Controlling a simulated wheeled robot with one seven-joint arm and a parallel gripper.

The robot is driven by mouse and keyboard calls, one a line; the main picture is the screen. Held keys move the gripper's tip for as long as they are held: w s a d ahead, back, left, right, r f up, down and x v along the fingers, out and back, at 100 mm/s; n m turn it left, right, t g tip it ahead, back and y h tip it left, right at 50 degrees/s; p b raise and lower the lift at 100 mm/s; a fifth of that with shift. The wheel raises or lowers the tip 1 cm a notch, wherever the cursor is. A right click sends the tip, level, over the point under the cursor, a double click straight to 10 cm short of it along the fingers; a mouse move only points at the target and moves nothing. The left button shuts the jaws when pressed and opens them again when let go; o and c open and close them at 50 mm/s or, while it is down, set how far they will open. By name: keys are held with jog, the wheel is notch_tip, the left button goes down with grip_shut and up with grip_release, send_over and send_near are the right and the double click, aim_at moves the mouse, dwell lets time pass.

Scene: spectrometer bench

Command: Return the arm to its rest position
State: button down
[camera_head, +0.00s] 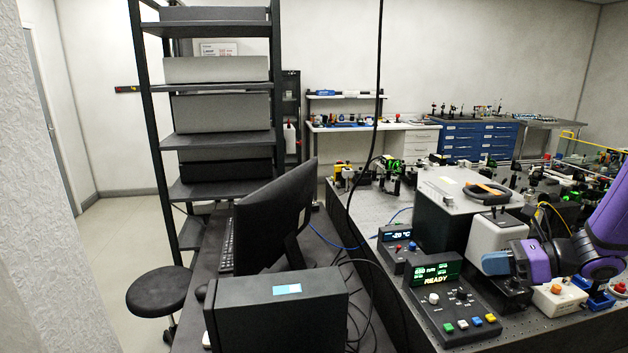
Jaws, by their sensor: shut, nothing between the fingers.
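My arm, purple with dark joints (606,222), comes in at the right edge and bends left over the bench. My gripper (495,263) is at its left end, low in front of the pale box-shaped device (497,236). It is shut and holds nothing that I can see. It overlaps the device in the picture, and I cannot tell whether they touch. The fingertips are small and partly merged with the parts behind.
A control box (450,303) reading READY and a smaller display box (402,249) stand left of my gripper. A white button box (558,297) stands below the arm. A monitor (275,220), dark case (280,310), shelf rack (215,143) and stool (158,291) are left.

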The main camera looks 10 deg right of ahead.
jog(key=s+a+r+n+g+h, duration=0.55)
jog(key=s+a+r+n, duration=0.3)
jog(key=a+n, duration=0.35)
jog(key=s+r+n+t+h, duration=0.4)
jog(key=s+r+n+h, duration=0.2)
jog(key=s+r+n, duration=0.3)
jog(key=s+n, duration=0.1)
jog(key=n, duration=0.3)
jog(key=shift+r+n+h, duration=0.3)
jog(key=shift+r+h, duration=0.05)
jog(key=shift+r, duration=0.05)
